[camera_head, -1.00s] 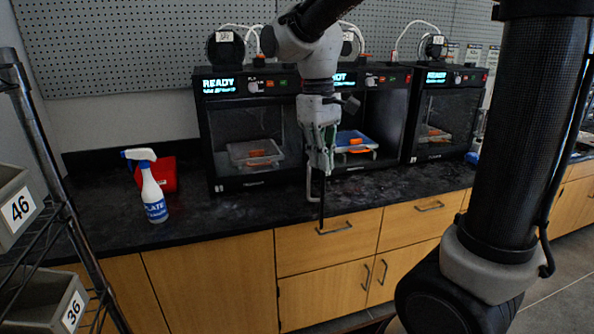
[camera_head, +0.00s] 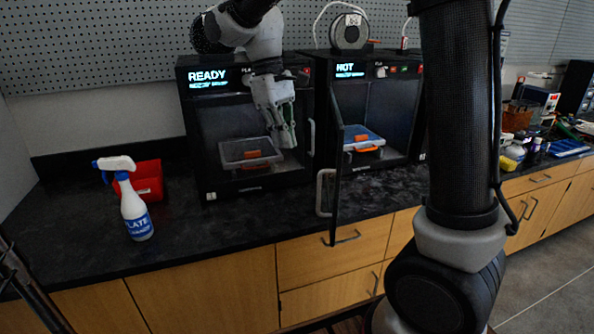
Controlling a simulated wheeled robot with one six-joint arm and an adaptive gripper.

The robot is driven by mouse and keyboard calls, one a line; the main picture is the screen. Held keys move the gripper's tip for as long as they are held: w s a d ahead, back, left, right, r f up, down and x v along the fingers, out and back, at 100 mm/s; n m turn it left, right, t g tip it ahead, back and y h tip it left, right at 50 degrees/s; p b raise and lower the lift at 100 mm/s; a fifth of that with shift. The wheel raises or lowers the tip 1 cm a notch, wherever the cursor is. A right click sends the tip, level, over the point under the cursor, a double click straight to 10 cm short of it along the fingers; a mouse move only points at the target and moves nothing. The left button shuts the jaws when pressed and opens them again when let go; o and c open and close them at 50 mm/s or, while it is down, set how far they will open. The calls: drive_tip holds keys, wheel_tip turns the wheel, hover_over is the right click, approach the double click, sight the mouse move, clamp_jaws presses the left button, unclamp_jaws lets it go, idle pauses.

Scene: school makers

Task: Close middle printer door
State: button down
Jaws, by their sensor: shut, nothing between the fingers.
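The middle printer (camera_head: 365,60) shows HOT on its display. Its door (camera_head: 335,170) stands open, swung out toward me and seen almost edge-on, with a grey handle (camera_head: 322,193) on its left side. The chamber is open to view and holds a blue-topped plate (camera_head: 362,137) with an orange piece. My gripper (camera_head: 288,138) is shut and empty. It hangs in front of the left printer (camera_head: 200,130), to the left of the open door and apart from it in the picture. The exact depth gap is unclear.
The left printer shows READY and its door looks closed. A spray bottle (camera_head: 135,205) and a red bin (camera_head: 147,180) stand on the black counter (camera_head: 215,232) at left. My column hides what stands right of the middle printer. Floor shows at lower right.

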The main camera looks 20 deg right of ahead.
drive_tip(key=s+d+f, duration=0.3)
drive_tip(key=s+f, duration=0.1)
drive_tip(key=f, duration=0.5)
drive_tip(key=shift+s+d+f, duration=0.2)
drive_tip(key=shift+d+f, duration=0.1)
drive_tip(key=shift+f, duration=0.05)
